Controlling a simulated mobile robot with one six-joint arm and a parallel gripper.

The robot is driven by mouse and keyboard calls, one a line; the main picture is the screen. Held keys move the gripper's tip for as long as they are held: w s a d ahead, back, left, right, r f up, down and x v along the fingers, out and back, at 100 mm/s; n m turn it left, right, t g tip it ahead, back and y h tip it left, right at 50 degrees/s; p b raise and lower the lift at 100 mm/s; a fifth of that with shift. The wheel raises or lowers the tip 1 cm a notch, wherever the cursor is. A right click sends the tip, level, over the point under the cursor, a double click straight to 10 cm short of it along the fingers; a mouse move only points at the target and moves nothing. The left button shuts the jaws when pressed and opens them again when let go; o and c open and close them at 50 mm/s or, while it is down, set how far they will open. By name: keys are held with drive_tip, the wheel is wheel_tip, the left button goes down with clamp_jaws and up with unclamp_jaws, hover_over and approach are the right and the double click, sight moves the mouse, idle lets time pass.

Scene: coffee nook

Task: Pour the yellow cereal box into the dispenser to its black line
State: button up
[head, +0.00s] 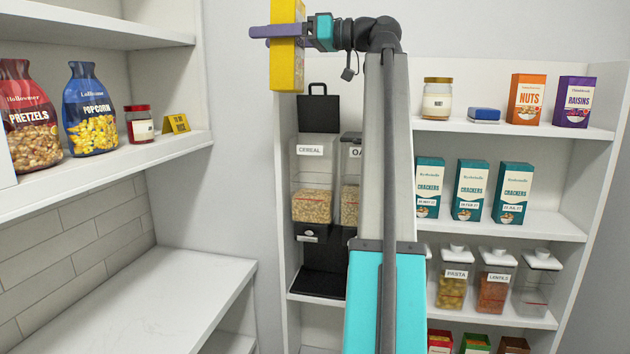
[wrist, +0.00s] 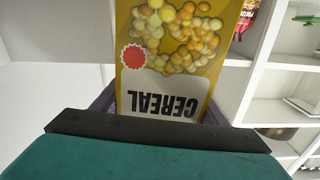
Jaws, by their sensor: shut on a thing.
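The yellow cereal box (head: 287,62) is held high, above and slightly left of the dispenser, apart from it. My gripper (head: 264,31) is shut on it, one purple finger across its side. The box's top runs out of the head view. In the wrist view the box (wrist: 165,75) shows its printed front with "CEREAL" upside down. The dispenser (head: 314,177) is a clear hopper labelled CEREAL on a black stand, partly filled with cereal. Its black lid (head: 318,110) stands open upward. I cannot make out its black line at this size.
A second dispenser (head: 351,180) stands right beside it, partly hidden by my arm. Cracker boxes (head: 469,190), a jar (head: 437,98), a nuts box (head: 527,98) and a raisins box (head: 575,100) fill shelves to the right. The counter (head: 150,300) at left is clear.

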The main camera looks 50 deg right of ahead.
drive_tip(key=shift+w+d+r+m+p, duration=0.2)
drive_tip(key=shift+r+m+p, duration=0.3)
drive_tip(key=shift+m+p, duration=0.55)
drive_tip(key=shift+w+d+r+m+p, duration=0.15)
drive_tip(key=shift+r+m+p, duration=0.35)
drive_tip(key=shift+p, duration=0.9)
drive_tip(key=shift+s+d+f, duration=0.1)
drive_tip(key=shift+f, duration=0.1)
drive_tip(key=shift+d, duration=0.15)
drive_tip(key=shift+s+d, duration=0.2)
drive_tip(key=shift+d, duration=0.1)
drive_tip(key=shift+s+d+b, duration=0.2)
drive_tip(key=shift+s+d, duration=0.1)
drive_tip(key=shift+d, duration=0.4)
drive_tip(key=shift+s+d+b, duration=0.2)
drive_tip(key=shift+s+d, duration=0.05)
drive_tip(key=shift+d, duration=0.5)
drive_tip(key=shift+s+d+b, duration=0.2)
drive_tip(key=shift+s+d, duration=0.1)
drive_tip(key=shift+d, duration=0.4)
drive_tip(key=shift+w+d+r+m+p, duration=0.1)
drive_tip(key=shift+r+m+p, duration=0.3)
drive_tip(key=shift+p, duration=0.4)
drive_tip(key=shift+f, duration=0.1)
drive_tip(key=shift+w+a, duration=0.65)
drive_tip(key=shift+a, duration=0.25)
drive_tip(key=shift+w+d+r+m+p, duration=0.1)
drive_tip(key=shift+d+r+m+p, duration=0.15)
drive_tip(key=shift+m+p, duration=0.4)
